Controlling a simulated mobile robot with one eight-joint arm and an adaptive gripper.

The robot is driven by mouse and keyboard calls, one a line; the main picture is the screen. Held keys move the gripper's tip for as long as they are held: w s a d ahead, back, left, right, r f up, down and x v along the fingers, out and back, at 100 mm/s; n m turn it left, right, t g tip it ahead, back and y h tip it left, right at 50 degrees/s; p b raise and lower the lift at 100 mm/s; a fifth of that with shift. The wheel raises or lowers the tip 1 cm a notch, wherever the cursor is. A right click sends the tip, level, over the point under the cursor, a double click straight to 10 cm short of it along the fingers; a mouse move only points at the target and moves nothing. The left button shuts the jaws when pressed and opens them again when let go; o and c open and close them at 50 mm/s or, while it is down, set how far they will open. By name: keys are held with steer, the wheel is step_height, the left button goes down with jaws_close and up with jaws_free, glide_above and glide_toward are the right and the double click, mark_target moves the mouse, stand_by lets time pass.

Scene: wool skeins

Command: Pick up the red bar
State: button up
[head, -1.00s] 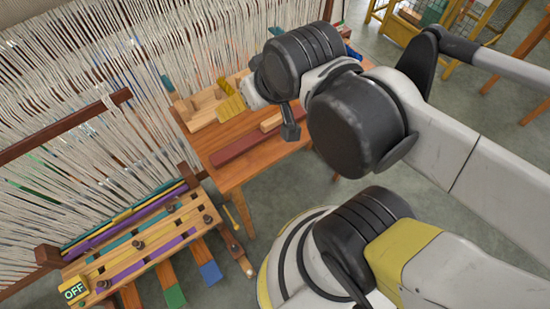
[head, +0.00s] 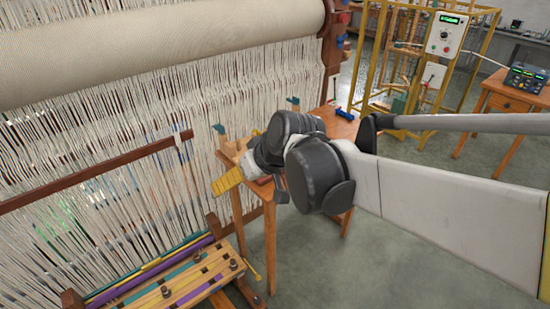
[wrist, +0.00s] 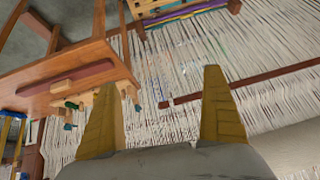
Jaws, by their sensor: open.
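The red bar (wrist: 80,75) is a long dark red piece lying flat on the wooden table (wrist: 88,55), at the left of the wrist view. In the head view my arm hides most of the tabletop, and I cannot make out the bar clearly. My gripper (wrist: 161,77) is open, its two yellow fingers wide apart with nothing between them. The bar lies outside the fingers, to their left. In the head view my gripper (head: 226,181) shows a yellow finger at the table's left end, pointing toward the loom.
A loom with white warp threads (head: 110,130) stands close on the left. Light wooden blocks (wrist: 62,86) lie beside the bar. A slotted pedal bench (head: 190,275) is below the loom. A yellow frame (head: 362,60) stands behind. Grey floor (head: 370,260) is clear at right.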

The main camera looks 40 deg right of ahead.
steer(key=w+d+f+t+b, duration=0.1)
steer(key=w+d+f+t, duration=0.15)
steer(key=w+d, duration=0.5)
steer(key=w+d+f+t+b, duration=0.1)
steer(key=w+d+f, duration=0.3)
steer(key=d, duration=0.6)
steer(key=d+f+t, duration=0.1)
steer(key=d+f, duration=0.2)
steer(key=d, duration=0.3)
steer(key=s+d+f+t+b, duration=0.1)
steer(key=d+f, duration=0.2)
steer(key=d, duration=0.3)
steer(key=d+f+t, duration=0.1)
steer(key=d+f, duration=0.2)
steer(key=d, duration=0.3)
steer(key=shift+n, duration=0.4)
steer(key=b+x, duration=0.4)
steer(key=x, duration=0.6)
steer(key=shift+w+d+f, duration=0.1)
steer(key=shift+w+f, duration=0.05)
steer(key=shift+w, duration=0.05)
steer(key=c, duration=1.5)
steer(key=shift+r, duration=0.25)
